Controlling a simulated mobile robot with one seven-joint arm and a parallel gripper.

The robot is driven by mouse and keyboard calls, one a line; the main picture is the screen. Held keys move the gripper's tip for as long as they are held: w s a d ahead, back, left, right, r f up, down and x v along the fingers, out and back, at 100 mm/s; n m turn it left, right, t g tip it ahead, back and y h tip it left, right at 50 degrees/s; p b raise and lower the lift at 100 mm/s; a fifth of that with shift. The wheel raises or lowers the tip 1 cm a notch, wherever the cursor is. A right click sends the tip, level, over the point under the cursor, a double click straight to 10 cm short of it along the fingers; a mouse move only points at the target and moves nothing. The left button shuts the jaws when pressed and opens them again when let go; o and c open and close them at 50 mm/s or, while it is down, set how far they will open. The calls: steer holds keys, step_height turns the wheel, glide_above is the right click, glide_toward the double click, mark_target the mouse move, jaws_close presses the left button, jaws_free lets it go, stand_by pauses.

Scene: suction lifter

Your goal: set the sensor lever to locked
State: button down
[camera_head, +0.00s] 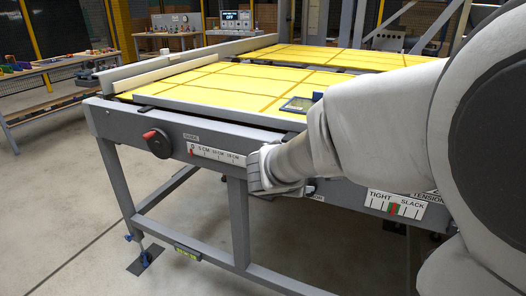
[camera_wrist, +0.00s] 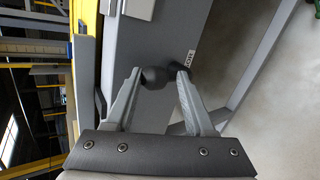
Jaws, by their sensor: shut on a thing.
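In the wrist view a dark round knob (camera_wrist: 155,78), which looks like the lever's end, sits between the fingertips of my gripper (camera_wrist: 161,72). The gripper is shut on this knob. The lever's shaft and its set position are hidden. A small white label (camera_wrist: 190,57) lies just beyond the right fingertip, too small to read surely. In the head view my gripper (camera_head: 262,172) is at the table's grey front rail, right of the centimetre scale (camera_head: 217,155).
A red and black rotary knob (camera_head: 156,142) is on the front rail at left. A TIGHT/SLACK gauge (camera_head: 395,205) is at right. Yellow panels (camera_head: 225,90) cover the table top. A display (camera_head: 237,19) reading OFF stands behind. The floor in front is clear.

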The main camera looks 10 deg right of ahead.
steer(key=shift+c, duration=1.3)
jaws_free()
steer(key=p+v, duration=0.5)
steer(key=v, duration=1.2)
steer(key=shift+s+r, duration=0.1)
steer(key=shift+s, duration=0.05)
